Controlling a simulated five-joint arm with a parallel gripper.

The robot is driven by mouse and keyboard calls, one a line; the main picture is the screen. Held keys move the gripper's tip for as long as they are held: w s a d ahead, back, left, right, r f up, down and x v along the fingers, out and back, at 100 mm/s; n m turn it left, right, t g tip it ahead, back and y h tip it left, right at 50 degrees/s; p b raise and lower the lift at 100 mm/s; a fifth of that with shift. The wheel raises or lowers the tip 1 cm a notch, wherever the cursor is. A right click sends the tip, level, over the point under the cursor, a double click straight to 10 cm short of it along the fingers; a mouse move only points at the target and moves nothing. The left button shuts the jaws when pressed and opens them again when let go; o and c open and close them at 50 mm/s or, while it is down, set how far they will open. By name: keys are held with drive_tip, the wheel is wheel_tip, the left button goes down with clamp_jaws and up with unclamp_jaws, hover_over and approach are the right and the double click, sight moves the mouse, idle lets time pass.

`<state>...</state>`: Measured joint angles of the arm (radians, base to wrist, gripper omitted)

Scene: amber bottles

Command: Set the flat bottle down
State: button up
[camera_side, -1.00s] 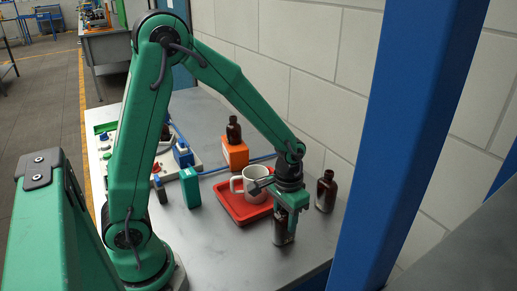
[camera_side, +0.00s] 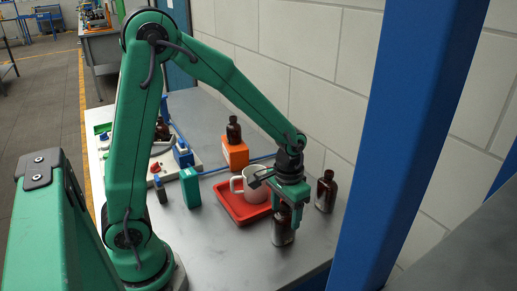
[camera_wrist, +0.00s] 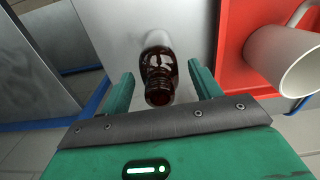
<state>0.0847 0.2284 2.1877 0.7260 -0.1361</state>
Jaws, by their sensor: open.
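An amber bottle (camera_side: 282,230) stands upright on the grey metal table, below my gripper (camera_side: 290,215). In the wrist view the same bottle (camera_wrist: 159,75) shows its open mouth between the two green fingers of my gripper (camera_wrist: 158,90). The fingers are spread, with a gap on both sides of the bottle. The side view partly hides the bottle's neck behind the fingers. I cannot tell from its outline whether it is flat.
A red tray (camera_side: 229,209) with a white mug (camera_side: 253,184) is close beside the gripper. Another amber bottle (camera_side: 326,191) stands near the wall. A green box (camera_side: 190,187) stands left. The table's front is clear.

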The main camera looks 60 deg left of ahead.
wheel_tip(320, 180, up, 10)
idle(0.5)
idle(0.5)
drive_tip(key=shift+s+a+r, duration=0.1)
drive_tip(key=shift+s+r, duration=0.2)
drive_tip(key=shift+r, duration=0.05)
drive_tip(key=s+a+r+t, duration=0.2)
drive_tip(key=s+r+t, duration=0.3)
drive_tip(key=s, duration=0.7)
drive_tip(key=shift+a+r+m+t, duration=0.3)
drive_tip(key=shift+a+r, duration=0.1)
drive_tip(key=shift+r, duration=0.25)
idle(0.4)
